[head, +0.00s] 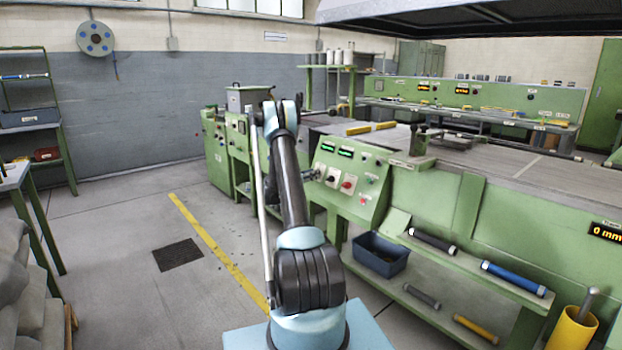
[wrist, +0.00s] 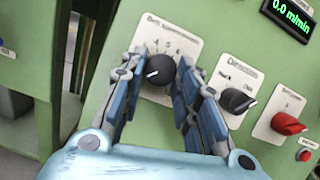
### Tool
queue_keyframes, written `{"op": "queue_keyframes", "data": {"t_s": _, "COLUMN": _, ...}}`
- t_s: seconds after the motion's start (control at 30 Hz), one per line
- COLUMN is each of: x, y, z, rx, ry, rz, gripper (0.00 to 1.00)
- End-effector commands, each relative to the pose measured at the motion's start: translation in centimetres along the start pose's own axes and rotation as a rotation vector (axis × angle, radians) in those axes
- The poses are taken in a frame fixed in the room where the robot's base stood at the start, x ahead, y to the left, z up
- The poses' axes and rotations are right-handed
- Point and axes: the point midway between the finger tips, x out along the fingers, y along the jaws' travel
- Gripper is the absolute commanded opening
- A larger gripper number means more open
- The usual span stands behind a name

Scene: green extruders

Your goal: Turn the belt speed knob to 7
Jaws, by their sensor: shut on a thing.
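The belt speed knob (wrist: 160,70) is round and black, on a white dial plate (wrist: 182,42) with printed numbers; 4, 5 and 6 seem to show along its top. Its white pointer line points to the left and slightly down in the wrist view. The number at the pointer is hidden by a finger. My gripper (wrist: 164,72) is shut on the knob, with one blue-padded finger on each side. In the head view my gripper (head: 308,174) is at the sloped green control panel (head: 366,204), and the knob is hidden there.
Right of the knob are a black selector switch (wrist: 238,100) and a red switch (wrist: 288,123). A green display (wrist: 290,14) above reads 0.0 m/min. A blue bin (head: 380,255) and several rollers lie on the lower shelf. The floor to the left is open.

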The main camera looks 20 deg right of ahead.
Motion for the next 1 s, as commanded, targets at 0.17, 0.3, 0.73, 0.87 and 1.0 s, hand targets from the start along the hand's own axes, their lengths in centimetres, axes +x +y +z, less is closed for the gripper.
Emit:
{"op": "queue_keyframes", "data": {"t_s": 0.17, "x": 0.00, "y": 0.20, "z": 0.05, "rx": 0.043, "ry": 0.002, "rz": -0.016, "gripper": 0.05}}
{"op": "queue_keyframes", "data": {"t_s": 0.3, "x": 0.01, "y": 0.32, "z": 0.06, "rx": 0.115, "ry": 0.006, "rz": -0.044, "gripper": 0.05}}
{"op": "queue_keyframes", "data": {"t_s": 0.73, "x": 0.09, "y": 0.68, "z": 0.28, "rx": 0.473, "ry": 0.028, "rz": -0.184, "gripper": 0.05}}
{"op": "queue_keyframes", "data": {"t_s": 0.87, "x": 0.10, "y": 0.76, "z": 0.34, "rx": 0.588, "ry": 0.036, "rz": -0.230, "gripper": 0.05}}
{"op": "queue_keyframes", "data": {"t_s": 1.0, "x": 0.13, "y": 0.85, "z": 0.45, "rx": 0.712, "ry": 0.044, "rz": -0.278, "gripper": 0.05}}
